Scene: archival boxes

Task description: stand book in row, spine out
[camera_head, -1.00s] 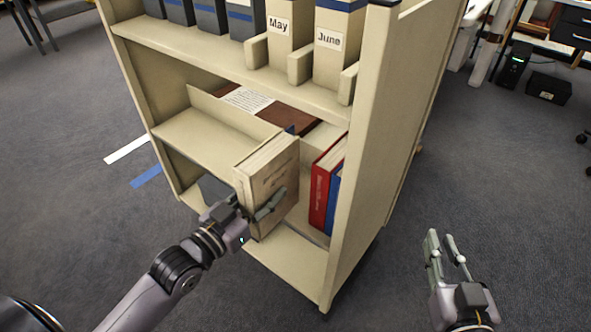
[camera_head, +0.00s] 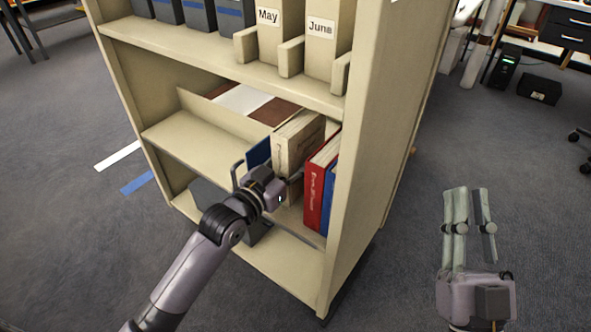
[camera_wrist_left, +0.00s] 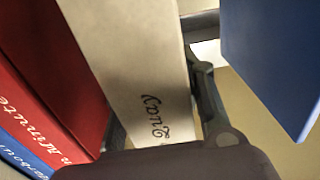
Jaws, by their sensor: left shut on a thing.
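The beige book (camera_head: 297,148) is upright on the middle shelf of the cart, partly in among the books, its lettered spine facing outward in the left wrist view (camera_wrist_left: 135,65). My left gripper (camera_head: 268,180) is shut on it from the spine side, one finger showing to the right of the spine in the wrist view. A red book (camera_head: 318,188) and a blue book (camera_head: 330,205) stand to its right in the head view. Another blue book (camera_head: 258,153) is to its left, partly hidden by the gripper. My right gripper (camera_head: 469,195) is open and empty, away from the cart.
The cart's beige side panel (camera_head: 375,150) rises close to the right of the row. Boxes labelled May (camera_head: 268,35) and June (camera_head: 320,50) stand on the shelf above. A bare beige ledge (camera_head: 190,140) lies left of the row. The floor around my right gripper is clear.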

